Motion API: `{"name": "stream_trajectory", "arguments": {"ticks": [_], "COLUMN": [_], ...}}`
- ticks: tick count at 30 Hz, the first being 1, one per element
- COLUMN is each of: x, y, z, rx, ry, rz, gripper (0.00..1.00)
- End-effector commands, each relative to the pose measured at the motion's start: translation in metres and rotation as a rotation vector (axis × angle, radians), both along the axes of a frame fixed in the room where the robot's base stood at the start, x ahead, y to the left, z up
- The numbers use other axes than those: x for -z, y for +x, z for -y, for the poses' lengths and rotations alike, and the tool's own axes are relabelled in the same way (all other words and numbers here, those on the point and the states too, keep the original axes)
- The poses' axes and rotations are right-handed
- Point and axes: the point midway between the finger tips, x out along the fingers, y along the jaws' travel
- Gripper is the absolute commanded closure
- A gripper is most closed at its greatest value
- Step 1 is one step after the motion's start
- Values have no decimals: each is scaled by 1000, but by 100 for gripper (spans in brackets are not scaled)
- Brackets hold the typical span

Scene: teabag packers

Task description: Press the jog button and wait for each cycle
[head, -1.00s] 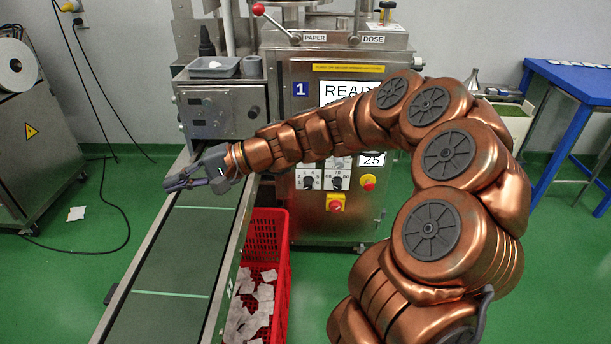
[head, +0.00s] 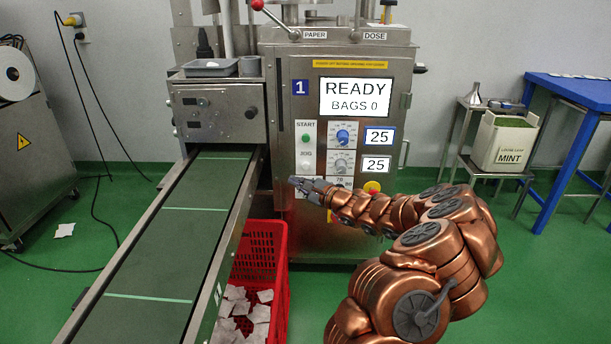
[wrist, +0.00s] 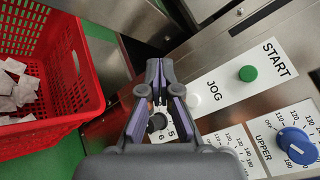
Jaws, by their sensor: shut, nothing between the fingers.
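The machine's display (head: 355,98) reads READY, BAGS 0. On the front panel, a white strip (head: 306,148) carries a green START button (head: 306,138) with the JOG label below it. In the wrist view, the pale jog button (wrist: 192,100) sits beside the word JOG, and the green START button (wrist: 248,73) is farther right. My gripper (head: 292,181) is shut and empty, in front of the panel just below the JOG label. In the wrist view, my fingertips (wrist: 160,66) are left of the jog button, apart from it in the picture; their distance from the panel is unclear.
A green conveyor belt (head: 180,232) runs from the machine toward the front left. A red crate (head: 279,285) with several teabags stands beside it. The wrist view shows a blue UPPER knob (wrist: 296,143) and a dark knob (wrist: 157,122) near my fingers. A blue table (head: 570,90) stands right.

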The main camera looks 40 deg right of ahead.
Motion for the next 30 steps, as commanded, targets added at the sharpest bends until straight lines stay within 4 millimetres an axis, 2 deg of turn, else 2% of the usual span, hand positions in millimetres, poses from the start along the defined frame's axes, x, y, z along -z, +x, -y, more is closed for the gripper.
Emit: {"name": "stream_trajectory", "arguments": {"ticks": [1, 6, 20, 30], "x": [13, 28, 29, 29], "y": [-2, -5, -5, 17], "z": [10, 28, 31, 47], "rx": [23, 67, 74, 73], "ry": [12, 32, 35, 31], "rz": [-8, -21, -23, -28], "gripper": [100, 100, 100, 100]}}
